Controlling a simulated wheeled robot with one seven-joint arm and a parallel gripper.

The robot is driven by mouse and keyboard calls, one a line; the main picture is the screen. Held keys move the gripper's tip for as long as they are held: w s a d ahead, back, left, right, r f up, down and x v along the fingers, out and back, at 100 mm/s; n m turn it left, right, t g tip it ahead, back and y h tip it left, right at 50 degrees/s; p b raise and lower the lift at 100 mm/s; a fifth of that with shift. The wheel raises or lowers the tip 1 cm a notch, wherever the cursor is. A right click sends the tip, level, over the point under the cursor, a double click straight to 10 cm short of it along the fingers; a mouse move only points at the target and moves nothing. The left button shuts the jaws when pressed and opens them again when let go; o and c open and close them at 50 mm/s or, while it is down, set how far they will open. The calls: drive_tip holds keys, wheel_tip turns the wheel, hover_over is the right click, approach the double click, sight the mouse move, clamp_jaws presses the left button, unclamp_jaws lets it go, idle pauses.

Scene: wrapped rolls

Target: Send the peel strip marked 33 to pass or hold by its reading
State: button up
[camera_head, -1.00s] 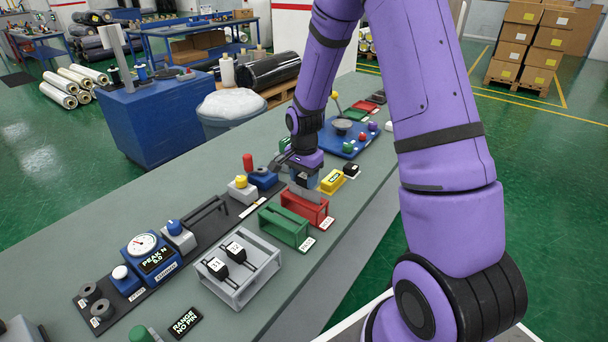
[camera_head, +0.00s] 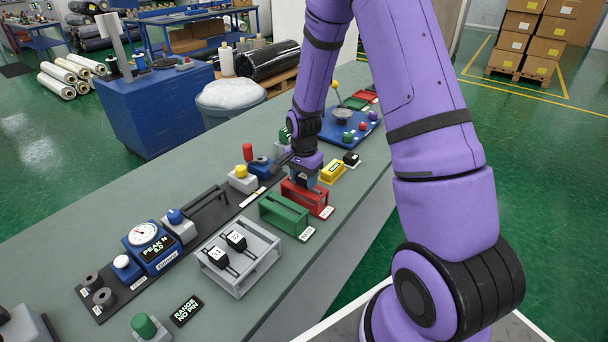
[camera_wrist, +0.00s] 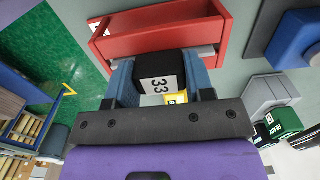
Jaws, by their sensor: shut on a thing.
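My gripper (camera_head: 305,182) is low over the red holder (camera_head: 291,198), shut on the black tab of the peel strip marked 33. In the wrist view the black tab (camera_wrist: 156,66) with its white 33 label sits between my two blue fingers (camera_wrist: 160,82), up against the red holder (camera_wrist: 160,34). The strip's lower part is mostly hidden by the holder. The green holder (camera_head: 283,220) stands nearer, with a small white label. The blue gauge (camera_head: 153,247) has a dial and a display headed PEAK N; its figure looks like 5.0.
A grey rack (camera_head: 262,262) holds two black-tabbed strips, one seemingly marked 31. A RANGE NO PIN sign (camera_head: 187,311) lies near it. A yellow block (camera_head: 332,172) and a blue tray (camera_head: 340,135) with coloured knobs stand beyond the red holder.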

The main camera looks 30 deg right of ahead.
drive_tip(key=shift+f, duration=0.2)
drive_tip(key=o, duration=1)
wheel_tip(320, 180, up, 10)
drive_tip(key=shift+f, duration=0.15)
drive_tip(key=shift+r, duration=0.6)
